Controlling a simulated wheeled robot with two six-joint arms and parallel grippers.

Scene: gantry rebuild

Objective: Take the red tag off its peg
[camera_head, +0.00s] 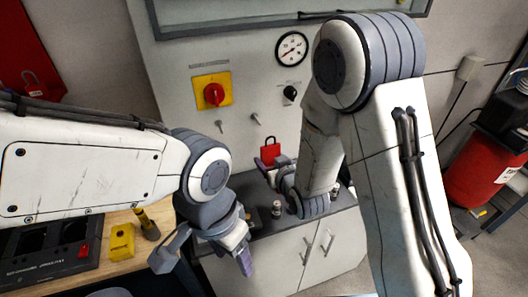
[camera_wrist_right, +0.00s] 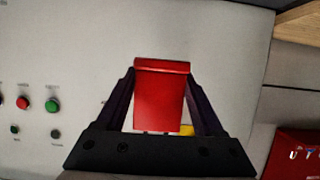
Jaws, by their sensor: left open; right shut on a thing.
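The red tag (camera_head: 270,153) with its black loop is in front of the grey panel in the head view. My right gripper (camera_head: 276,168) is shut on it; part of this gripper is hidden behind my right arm. In the right wrist view the red tag (camera_wrist_right: 160,98) sits between the two dark fingers. Two pegs, a left peg (camera_head: 219,126) and a right peg (camera_head: 256,118), stick out of the panel. The tag shows below and right of the right peg, and its loop appears apart from both. My left gripper (camera_head: 205,260) is open and empty at the lower left.
The panel carries a red knob on a yellow plate (camera_head: 213,92), a gauge (camera_head: 291,48) and a black knob (camera_head: 290,92). A yellow padlock (camera_head: 122,241) lies on the wooden bench at left. A small metal part (camera_head: 276,209) stands on the grey cabinet top.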

